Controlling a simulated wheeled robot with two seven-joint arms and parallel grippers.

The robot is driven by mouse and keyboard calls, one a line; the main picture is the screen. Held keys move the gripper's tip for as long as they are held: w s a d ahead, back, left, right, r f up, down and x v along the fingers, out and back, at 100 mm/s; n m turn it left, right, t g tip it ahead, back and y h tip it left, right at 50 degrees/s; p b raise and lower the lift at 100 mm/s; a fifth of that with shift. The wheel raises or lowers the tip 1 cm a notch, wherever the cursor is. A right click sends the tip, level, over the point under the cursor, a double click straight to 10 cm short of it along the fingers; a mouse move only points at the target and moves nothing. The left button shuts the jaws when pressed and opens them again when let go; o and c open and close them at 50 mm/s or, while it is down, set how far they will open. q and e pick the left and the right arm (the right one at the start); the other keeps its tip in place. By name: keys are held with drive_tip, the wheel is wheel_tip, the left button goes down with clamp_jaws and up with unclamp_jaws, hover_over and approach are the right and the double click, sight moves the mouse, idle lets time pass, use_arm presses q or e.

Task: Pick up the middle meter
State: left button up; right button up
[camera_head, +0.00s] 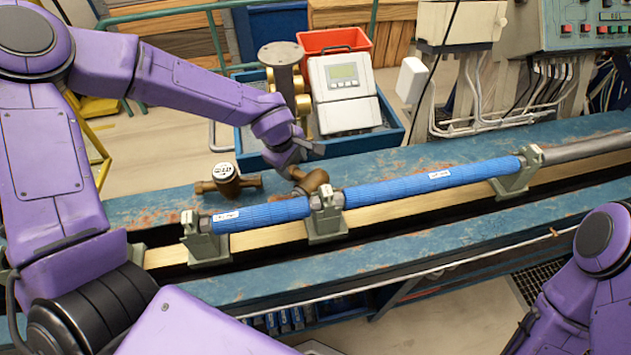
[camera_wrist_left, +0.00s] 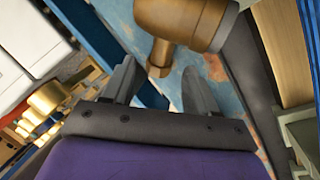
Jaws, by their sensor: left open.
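A bronze meter (camera_head: 312,181) sits on the blue bench just behind the blue pipe, partly hidden by my left gripper (camera_head: 300,165). A second bronze meter with a white round dial (camera_head: 225,174) stands to its left on the bench. My left gripper comes down from behind, close to the right-hand one of these two. In the left wrist view a bronze meter body (camera_wrist_left: 185,22) lies just ahead of the fingertips of the left gripper (camera_wrist_left: 160,75). The fingers are apart with nothing held between them. My right arm shows at the lower right, its gripper out of view.
Blue pipe sections (camera_head: 430,186) run along the bench in grey-green clamps (camera_head: 326,218). The bench (camera_head: 440,150) is clear behind the right pipe.

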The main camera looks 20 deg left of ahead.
sight(299, 173)
use_arm(q)
drive_tip(key=f, duration=0.2)
drive_tip(key=d+f, duration=0.1)
drive_tip(key=shift+w+f, duration=0.25)
drive_tip(key=shift+f, duration=0.1)
drive_tip(key=shift+w+a+f, duration=0.1)
drive_tip(key=shift+w+f, duration=0.1)
drive_tip(key=shift+f, duration=0.05)
drive_tip(key=c, duration=1)
drive_tip(key=shift+r, duration=0.1)
clamp_jaws()
